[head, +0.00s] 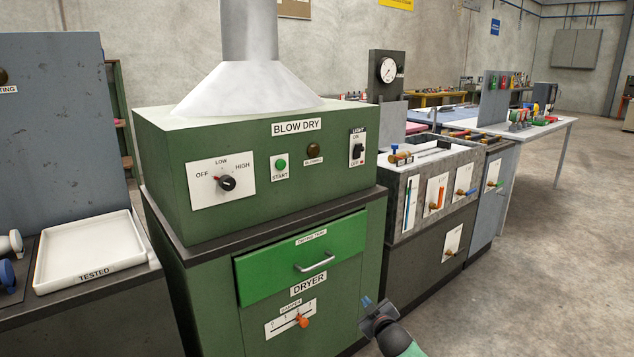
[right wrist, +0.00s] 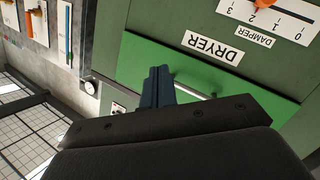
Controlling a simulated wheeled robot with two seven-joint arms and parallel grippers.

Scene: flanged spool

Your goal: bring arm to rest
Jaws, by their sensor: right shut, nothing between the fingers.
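My right gripper (head: 368,302) is low in the head view, in front of the right side of the green dryer cabinet (head: 212,300). Its blue fingers are shut together with nothing between them, as the right wrist view also shows (right wrist: 158,85). In the wrist view the fingers overlap the green drawer (right wrist: 140,50) near its metal handle (right wrist: 195,86); I cannot tell the gap, but nothing is gripped. My left gripper is not in view.
The blow dry unit (head: 230,150) has a heat knob, start button and light switch. Below is a damper slider (head: 301,320). A white tray (head: 90,250) marked TESTED is at left. A sink-like bench (head: 430,190) stands at right. Open floor (head: 530,270) lies right of the gripper.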

